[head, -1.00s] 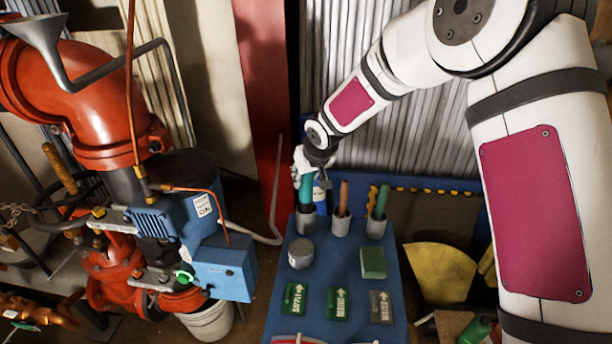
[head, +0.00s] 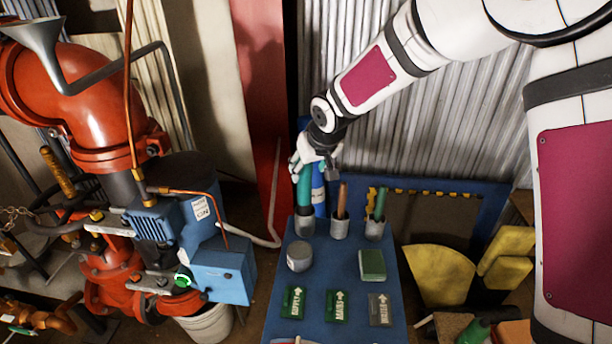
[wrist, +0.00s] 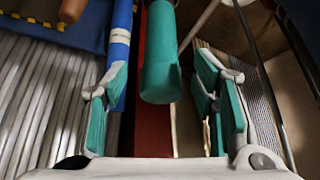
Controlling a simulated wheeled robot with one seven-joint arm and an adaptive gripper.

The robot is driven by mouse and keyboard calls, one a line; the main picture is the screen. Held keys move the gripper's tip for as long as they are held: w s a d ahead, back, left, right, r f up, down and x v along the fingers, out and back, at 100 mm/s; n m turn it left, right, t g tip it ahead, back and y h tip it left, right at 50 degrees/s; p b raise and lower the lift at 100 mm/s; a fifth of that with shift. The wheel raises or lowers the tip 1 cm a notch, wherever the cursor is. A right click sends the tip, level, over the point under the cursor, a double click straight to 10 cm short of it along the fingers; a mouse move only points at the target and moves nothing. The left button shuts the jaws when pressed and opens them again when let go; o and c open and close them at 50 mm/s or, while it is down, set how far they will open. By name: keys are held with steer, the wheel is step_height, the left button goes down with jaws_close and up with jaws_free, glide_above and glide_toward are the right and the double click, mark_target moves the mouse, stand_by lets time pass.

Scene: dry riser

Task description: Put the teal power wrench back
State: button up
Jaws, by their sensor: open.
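The teal power wrench (head: 304,190) stands in the leftmost grey cup (head: 304,224) on the blue bench, with its teal handle upward; its lower end is hidden in the cup. My gripper (head: 306,164) is just above and around the top of the handle. In the wrist view the round-ended handle (wrist: 161,75) lies between my two teal-padded fingers (wrist: 165,92), with a clear gap on each side. The gripper is open and holds nothing.
A cup with a brown handle (head: 342,200) and one with a green handle (head: 380,204) stand to the right. A blue cylinder (head: 319,190) is close behind the wrench. A grey round tin (head: 300,256), a green block (head: 372,265) and labels lie in front. Red-and-blue pipework (head: 100,100) stands left.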

steer(key=s+d+r+m+h, duration=0.2)
steer(key=s+d+r+h, duration=0.1)
steer(key=s+d+r, duration=1.3)
steer(key=s+d+m, duration=0.1)
steer(key=s+d, duration=0.2)
steer(key=s, duration=0.7)
steer(key=s+d+m, duration=0.2)
steer(key=s+d, duration=0.2)
steer(key=s, duration=0.6)
steer(key=shift+s, duration=0.25)
steer(key=shift+d, duration=0.1)
